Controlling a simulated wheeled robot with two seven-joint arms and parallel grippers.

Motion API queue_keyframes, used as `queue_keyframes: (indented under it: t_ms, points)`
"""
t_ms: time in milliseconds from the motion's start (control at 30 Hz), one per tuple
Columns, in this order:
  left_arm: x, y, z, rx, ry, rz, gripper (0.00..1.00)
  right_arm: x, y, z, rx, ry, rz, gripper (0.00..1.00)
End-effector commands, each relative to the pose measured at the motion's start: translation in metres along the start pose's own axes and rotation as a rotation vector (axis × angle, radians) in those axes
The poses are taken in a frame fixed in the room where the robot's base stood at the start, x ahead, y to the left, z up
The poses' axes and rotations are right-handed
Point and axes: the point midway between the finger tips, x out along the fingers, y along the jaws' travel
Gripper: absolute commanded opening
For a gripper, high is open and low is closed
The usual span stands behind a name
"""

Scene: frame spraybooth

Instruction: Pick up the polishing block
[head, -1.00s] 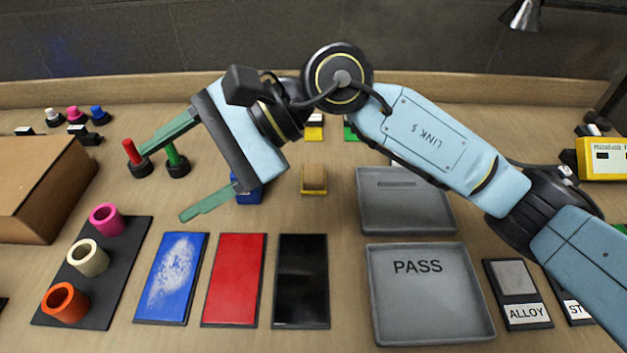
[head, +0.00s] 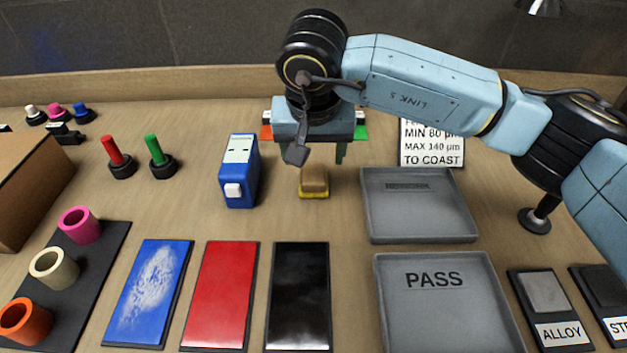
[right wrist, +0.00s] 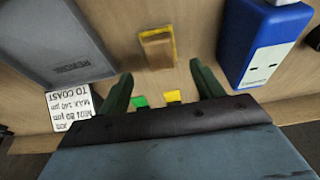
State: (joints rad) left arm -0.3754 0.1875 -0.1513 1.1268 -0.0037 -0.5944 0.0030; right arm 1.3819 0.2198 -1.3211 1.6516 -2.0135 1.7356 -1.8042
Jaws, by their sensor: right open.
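The polishing block (head: 314,180), a small tan block with a yellow base, lies on the bench near the middle of the head view. It also shows in the right wrist view (right wrist: 157,47), beyond the fingertips. My right gripper (head: 318,154) is open and points down just behind the block. The gripper body partly hides one finger in the head view. My left gripper is not in view.
A blue gauge (head: 239,172) stands left of the block, and a grey tray (head: 418,232) lies to the right. The PASS tray (head: 440,310) and blue, red and black panels (head: 222,297) lie in front. A white text card (head: 432,143) stands behind the grey tray.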

Motion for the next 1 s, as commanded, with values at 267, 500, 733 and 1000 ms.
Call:
queue_keyframes:
  t_ms: [267, 500, 733, 1000]
  points:
    - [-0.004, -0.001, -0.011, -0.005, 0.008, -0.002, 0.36, 0.028, 0.0, 0.0, 0.001, -0.005, -0.001, 0.66]
    - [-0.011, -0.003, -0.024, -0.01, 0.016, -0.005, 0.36, 0.057, 0.0, -0.002, 0.001, -0.003, -0.002, 0.66]
    - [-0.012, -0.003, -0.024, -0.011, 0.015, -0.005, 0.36, 0.058, 0.0, -0.003, 0.0, 0.0, -0.002, 0.66]
    - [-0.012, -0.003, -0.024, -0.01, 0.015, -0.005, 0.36, 0.058, 0.0, -0.003, 0.0, -0.001, -0.002, 0.35]
